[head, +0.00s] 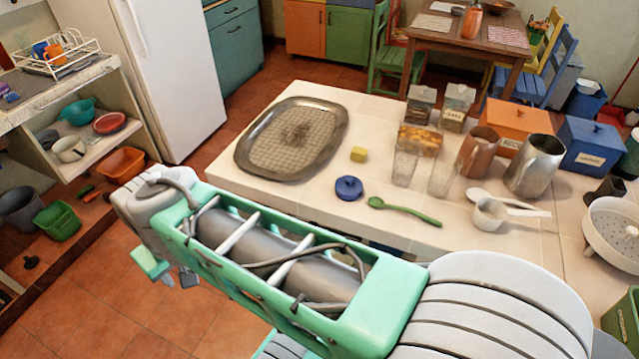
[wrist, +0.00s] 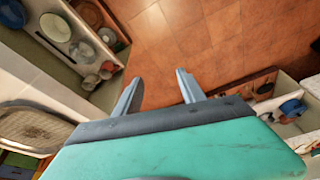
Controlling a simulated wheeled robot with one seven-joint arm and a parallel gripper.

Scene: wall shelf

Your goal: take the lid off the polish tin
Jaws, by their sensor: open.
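A small round blue tin with a knobbed lid (head: 348,188), which looks like the polish tin, sits on the white counter near its front edge. The lid appears to be on it. A yellow block stands just behind it and a green spoon lies to its right. My gripper (wrist: 158,78) is open and empty, pointing down over the tiled floor. In the head view my arm reaches to the left in front of the counter, and the fingers are mostly hidden. The gripper is well apart from the tin, which I cannot make out in the wrist view.
A large oval tray (head: 245,155) fills the counter's left part. Glasses (head: 404,167), a copper cup (head: 478,152), a metal pitcher (head: 535,165) and a white measuring cup (head: 489,214) crowd the right. An open shelf unit (head: 110,140) stands at far left. The floor between is mostly clear.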

